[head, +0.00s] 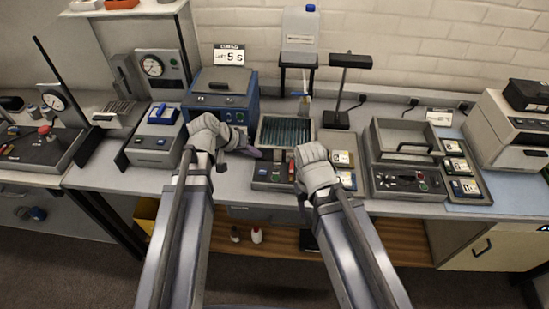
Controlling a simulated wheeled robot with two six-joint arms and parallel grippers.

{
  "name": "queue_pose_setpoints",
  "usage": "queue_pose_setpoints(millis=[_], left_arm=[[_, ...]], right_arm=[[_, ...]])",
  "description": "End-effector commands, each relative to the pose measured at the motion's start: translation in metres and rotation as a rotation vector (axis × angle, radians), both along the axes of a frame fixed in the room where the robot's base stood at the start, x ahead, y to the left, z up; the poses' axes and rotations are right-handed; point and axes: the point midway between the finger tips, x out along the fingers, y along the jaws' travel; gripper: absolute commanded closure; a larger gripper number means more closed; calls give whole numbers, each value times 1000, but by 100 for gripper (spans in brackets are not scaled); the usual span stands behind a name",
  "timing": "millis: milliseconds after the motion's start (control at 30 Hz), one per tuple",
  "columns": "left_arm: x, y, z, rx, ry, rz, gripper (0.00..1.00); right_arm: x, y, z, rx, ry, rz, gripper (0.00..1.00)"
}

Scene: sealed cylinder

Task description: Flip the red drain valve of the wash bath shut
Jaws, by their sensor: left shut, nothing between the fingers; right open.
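The wash bath (285,131) is an open basin with a dark ribbed inside, in the middle of the bench. A small red part (291,170), which looks like the drain valve, shows at its front, just left of my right gripper (308,172). My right gripper is open and partly covers the bath's front. I cannot tell whether it touches the red part or which way the valve is turned. My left gripper (236,143) is shut and empty, left of the bath and in front of the blue box.
A blue box unit (222,94) stands behind my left gripper. A clear jug (300,26) stands on a stand behind the bath. A dark lamp-like stand (337,118) is at the back right. A control unit with a tray (405,181) stands to the right.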

Motion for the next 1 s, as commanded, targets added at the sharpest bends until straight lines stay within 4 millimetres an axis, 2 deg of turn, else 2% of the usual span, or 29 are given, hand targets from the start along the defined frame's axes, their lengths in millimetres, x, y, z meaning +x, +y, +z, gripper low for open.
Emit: queue_pose_setpoints(millis=[600,667,800,1000], left_arm=[[38,-46,-85,1,1,-2,100],[36,-57,-78,1,0,-4,100],[36,-74,-77,0,1,-3,100],[36,-84,-77,1,0,0,100]], right_arm=[[0,0,-85,0,0,-2,50],[0,0,-77,0,0,-2,50],[0,0,-77,0,0,-2,50],[0,0,-77,0,0,-2,50]])
